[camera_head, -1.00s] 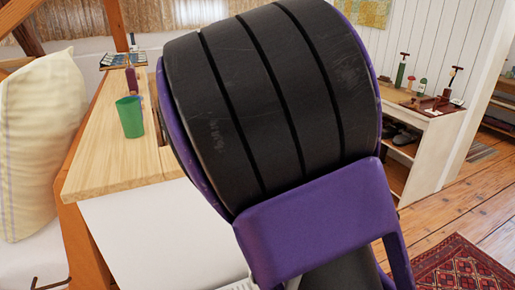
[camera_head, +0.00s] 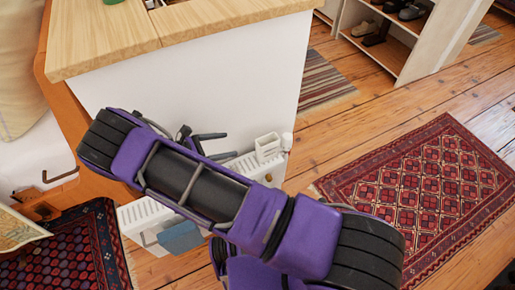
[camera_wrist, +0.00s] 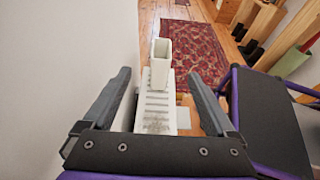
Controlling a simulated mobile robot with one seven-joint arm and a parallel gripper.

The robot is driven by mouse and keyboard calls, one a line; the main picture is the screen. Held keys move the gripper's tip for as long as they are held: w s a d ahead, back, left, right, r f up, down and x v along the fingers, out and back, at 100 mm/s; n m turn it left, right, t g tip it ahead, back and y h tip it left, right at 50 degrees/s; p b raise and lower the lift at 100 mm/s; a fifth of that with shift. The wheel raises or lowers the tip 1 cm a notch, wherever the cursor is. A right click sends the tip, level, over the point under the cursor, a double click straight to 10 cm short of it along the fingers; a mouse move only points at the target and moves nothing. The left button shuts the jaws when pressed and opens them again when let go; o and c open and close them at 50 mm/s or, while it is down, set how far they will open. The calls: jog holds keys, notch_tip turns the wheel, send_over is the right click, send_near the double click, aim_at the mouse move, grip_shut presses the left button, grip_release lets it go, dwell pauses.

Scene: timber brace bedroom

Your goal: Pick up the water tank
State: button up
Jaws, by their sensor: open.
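A white open-topped container (camera_head: 267,148), which looks like the water tank, stands upright at the right end of a white radiator (camera_head: 139,212). In the wrist view the container (camera_wrist: 160,66) lies ahead, between the lines of my two fingers, with the radiator top (camera_wrist: 156,112) below it. My gripper (camera_head: 229,146) is open and empty, a little left of the container in the head view. Both fingers show in the wrist view (camera_wrist: 159,76), apart from the container. My arm hides part of the radiator's middle.
A white wall or panel (camera_head: 225,75) under a wooden top (camera_head: 110,35) rises close behind the radiator. A blue item (camera_head: 180,237) hangs at the radiator's front. A small white object (camera_head: 287,141) is beside the container. Red rugs (camera_head: 430,195) lie on the open floor.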

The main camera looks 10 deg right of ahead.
send_near(277, 139)
jog(key=shift+b+x, duration=0.45)
jog(key=shift+x, duration=2.55)
jog(key=shift+w, duration=0.15)
grip_shut()
